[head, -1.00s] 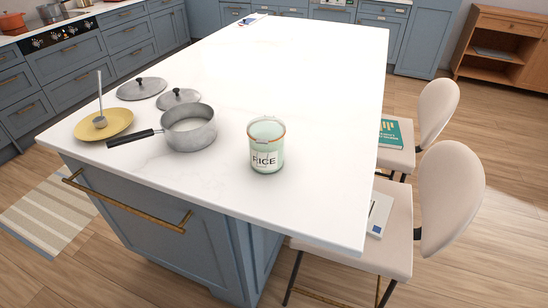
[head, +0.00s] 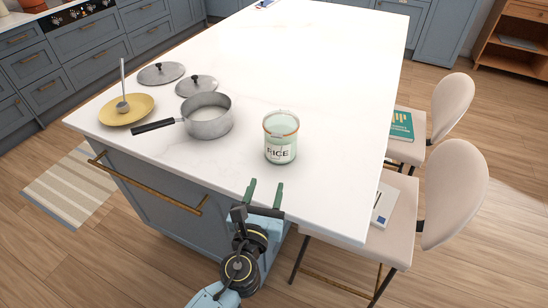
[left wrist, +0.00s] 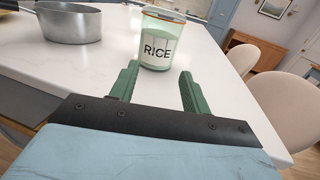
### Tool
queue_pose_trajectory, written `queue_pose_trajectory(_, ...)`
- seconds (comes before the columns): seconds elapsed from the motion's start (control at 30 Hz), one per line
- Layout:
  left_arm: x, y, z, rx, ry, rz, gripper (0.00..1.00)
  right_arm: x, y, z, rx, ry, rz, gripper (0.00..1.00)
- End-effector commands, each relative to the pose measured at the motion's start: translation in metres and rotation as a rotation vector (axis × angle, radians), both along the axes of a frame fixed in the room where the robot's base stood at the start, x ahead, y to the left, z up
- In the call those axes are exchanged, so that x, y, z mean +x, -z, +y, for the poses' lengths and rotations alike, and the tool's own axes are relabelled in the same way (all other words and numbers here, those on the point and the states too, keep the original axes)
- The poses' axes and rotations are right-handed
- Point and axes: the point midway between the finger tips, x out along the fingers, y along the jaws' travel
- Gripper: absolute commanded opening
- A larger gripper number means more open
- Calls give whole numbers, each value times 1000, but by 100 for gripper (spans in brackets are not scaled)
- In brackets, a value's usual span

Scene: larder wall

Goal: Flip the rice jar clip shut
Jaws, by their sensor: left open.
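The rice jar (head: 280,141) is a pale green glass jar with a white RICE label, upright on the white island top. It also shows in the left wrist view (left wrist: 160,45), straight ahead between the fingers and beyond their tips. An orange-brown ring runs round its rim. The clip is too small to make out clearly. My left gripper (head: 264,186) has green fingers, is open and empty, and is at the island's front edge, short of the jar and not touching it. It also shows in the left wrist view (left wrist: 158,72). My right gripper is not in view.
A grey saucepan (head: 207,120) stands left of the jar, its black handle pointing left. Two grey lids (head: 161,73) and a yellow plate (head: 127,109) with a ladle lie further left. Cream chairs (head: 455,200) stand along the right side. The island behind the jar is clear.

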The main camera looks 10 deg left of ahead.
Motion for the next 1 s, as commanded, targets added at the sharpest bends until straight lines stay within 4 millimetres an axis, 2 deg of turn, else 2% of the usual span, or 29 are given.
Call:
queue_pose_trajectory(0.1,28,-2,-2,-2,-2,-2,47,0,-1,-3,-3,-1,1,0)
queue_pose_trajectory(0.3,69,1,-6,-2,-2,0,47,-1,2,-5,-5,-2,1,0)
queue_pose_trajectory(0.5,94,1,-8,-3,0,1,47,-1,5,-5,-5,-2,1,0)
queue_pose_trajectory(0.67,102,1,-9,-4,-1,2,47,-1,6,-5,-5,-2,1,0)
queue_pose_trajectory(0.9,102,1,-9,-4,-1,2,47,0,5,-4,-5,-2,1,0)
queue_pose_trajectory(0.93,102,1,-9,-4,-1,2,46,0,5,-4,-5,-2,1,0)
queue_pose_trajectory(1.0,102,1,-9,-4,-1,2,37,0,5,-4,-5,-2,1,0)
